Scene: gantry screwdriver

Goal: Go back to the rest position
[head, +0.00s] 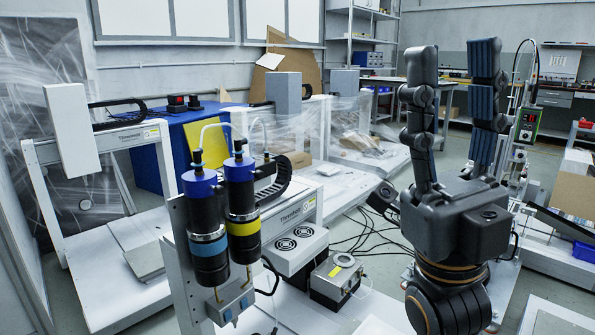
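My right gripper (452,62) is raised at the right of the head view, in front of the gantry machines. Its two dark fingers point up and stand well apart, with nothing between them. Its black body and wrist show below. My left gripper is not in view. The near gantry machine carries two dark cylinders with blue caps, one with a blue band (208,246) and one with a yellow band (244,228). They stand left of my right gripper, clearly apart from it in the picture.
Another gantry (62,158) stands at the left. A small box-shaped device (335,280) sits between the near gantry and my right arm. Loose black cables (372,238) lie on the floor behind it. Cardboard boxes (574,185) stand at the right edge. Open floor (390,190) shows in the middle.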

